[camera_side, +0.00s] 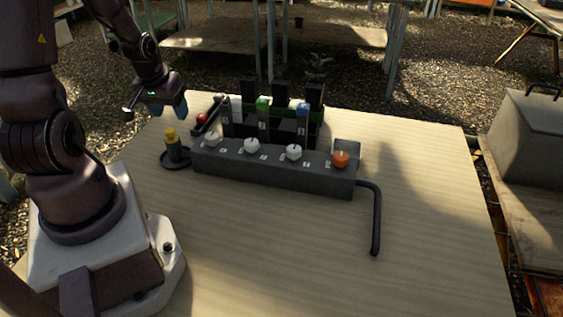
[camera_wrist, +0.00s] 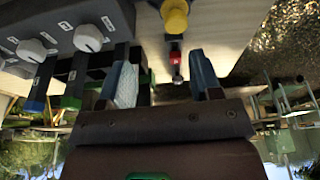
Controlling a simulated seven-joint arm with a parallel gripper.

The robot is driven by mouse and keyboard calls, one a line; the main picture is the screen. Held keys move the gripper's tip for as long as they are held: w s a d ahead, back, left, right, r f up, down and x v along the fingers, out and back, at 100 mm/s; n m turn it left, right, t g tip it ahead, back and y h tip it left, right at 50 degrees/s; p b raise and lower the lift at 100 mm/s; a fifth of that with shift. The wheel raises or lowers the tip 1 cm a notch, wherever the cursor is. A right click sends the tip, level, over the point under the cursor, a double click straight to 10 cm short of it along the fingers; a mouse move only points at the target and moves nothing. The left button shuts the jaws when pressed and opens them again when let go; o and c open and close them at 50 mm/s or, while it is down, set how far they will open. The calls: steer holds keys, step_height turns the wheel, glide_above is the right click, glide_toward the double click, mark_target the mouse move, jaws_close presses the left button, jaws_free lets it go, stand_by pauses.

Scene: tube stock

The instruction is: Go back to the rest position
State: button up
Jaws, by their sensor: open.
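My gripper (camera_side: 178,106) is in the air over the back left part of the table, left of the tube rack in the side view. Its blue finger pads show in the wrist view (camera_wrist: 162,64). They are apart with nothing held between them. Beyond the gap, in the wrist view, a small dark piece with a red band (camera_wrist: 175,52) and a yellow knob (camera_wrist: 175,16) show.
A grey block (camera_side: 270,173) with white knobs and an orange knob (camera_side: 340,160) stands mid-table, with a bent black pipe (camera_side: 376,220) at its right. Behind it are upright tubes with green (camera_side: 262,103) and blue tops. A yellow-topped post (camera_side: 172,146) stands left. The front table is clear.

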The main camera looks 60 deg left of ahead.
steer(key=d+r+m+t+h, duration=0.2)
steer(key=d+r+m, duration=0.7)
steer(key=d+r, duration=1.2)
steer(key=d+t, duration=0.1)
steer(key=d, duration=0.2)
steer(key=shift+s+d, duration=0.2)
steer(key=shift+d, duration=0.2)
